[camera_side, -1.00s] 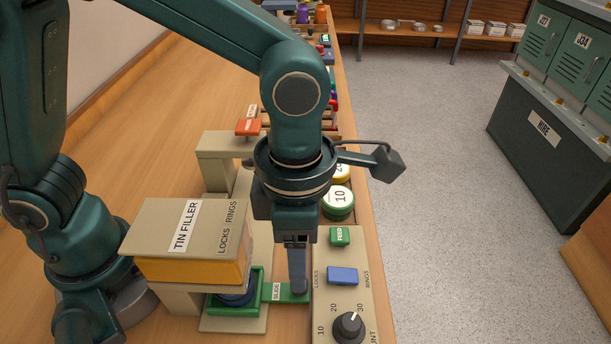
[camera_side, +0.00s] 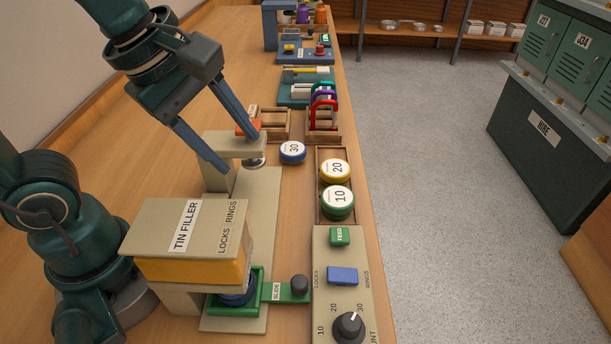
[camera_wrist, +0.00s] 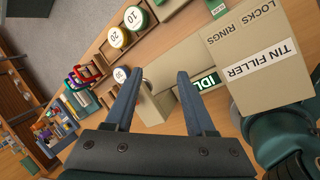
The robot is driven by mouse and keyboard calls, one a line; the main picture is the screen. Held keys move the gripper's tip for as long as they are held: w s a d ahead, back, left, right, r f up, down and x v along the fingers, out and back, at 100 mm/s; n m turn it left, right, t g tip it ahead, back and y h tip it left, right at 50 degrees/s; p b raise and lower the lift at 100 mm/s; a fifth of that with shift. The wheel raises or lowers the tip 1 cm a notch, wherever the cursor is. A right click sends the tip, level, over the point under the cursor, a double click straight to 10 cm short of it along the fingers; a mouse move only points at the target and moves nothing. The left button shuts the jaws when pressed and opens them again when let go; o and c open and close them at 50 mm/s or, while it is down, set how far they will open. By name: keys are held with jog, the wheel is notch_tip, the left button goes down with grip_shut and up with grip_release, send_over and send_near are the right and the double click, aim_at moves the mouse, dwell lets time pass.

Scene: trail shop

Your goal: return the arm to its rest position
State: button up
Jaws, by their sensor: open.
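My gripper (camera_side: 238,150) is open and empty, raised above the bench at the upper left, tilted with its two blue-grey fingers pointing down and to the right. In the side view its fingers overlap the beige press stand behind the tin filler. In the wrist view my gripper (camera_wrist: 155,75) shows both fingers spread apart with nothing between them. The tin filler (camera_side: 160,225) stands at the lower left of the side view, with a blue tin (camera_side: 237,299) in its green slide (camera_side: 268,291) below the orange part.
The control panel (camera_side: 342,258) has a green feed button, a blue switch and a dial. Tins marked 20 (camera_side: 335,170) and 10 (camera_side: 338,202) sit in a wooden tray; a tin marked 30 (camera_side: 292,152) stands beside it. Coloured locks (camera_side: 323,105) are behind.

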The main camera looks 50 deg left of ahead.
jog(key=s+a+m, duration=0.1)
jog(key=m, duration=0.5)
jog(key=s+a+f+m, duration=0.1)
jog(key=m, duration=0.5)
jog(key=s+a+m, duration=0.1)
jog(key=m, duration=0.5)
jog(key=shift+s+f+m+t+y, duration=0.3)
jog(key=shift+s+f+t, duration=0.05)
jog(key=shift+f+t, duration=0.05)
